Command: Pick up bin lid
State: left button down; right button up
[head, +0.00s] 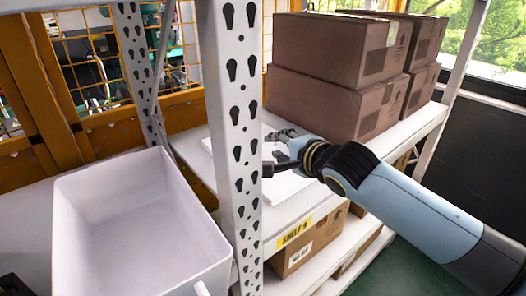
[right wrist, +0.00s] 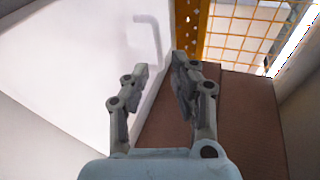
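The white bin lid (head: 283,188) lies on the upper shelf, partly hidden behind the shelf upright and my right gripper. In the right wrist view the lid (right wrist: 70,75) fills the left side, with a raised white handle (right wrist: 152,32) near its far end. My right gripper (head: 277,152) is over the lid. In its wrist view the right gripper's fingers (right wrist: 160,64) are apart, with the lid's edge between them; I cannot tell whether they touch it. The open white bin (head: 135,230) stands at the left, empty.
A perforated grey upright (head: 237,120) stands between the bin and the right gripper. Stacked brown boxes (head: 330,105) sit on the upper shelf, close beyond the gripper. A box (head: 310,243) sits on the lower shelf. Yellow mesh fencing (head: 90,45) is behind.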

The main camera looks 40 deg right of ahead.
aim_at(266, 154)
jog(key=x, duration=0.7)
jog(key=shift+w+d+f, duration=0.2)
jog(key=shift+w+d, duration=0.15)
jog(key=shift+s, duration=0.1)
grip_shut()
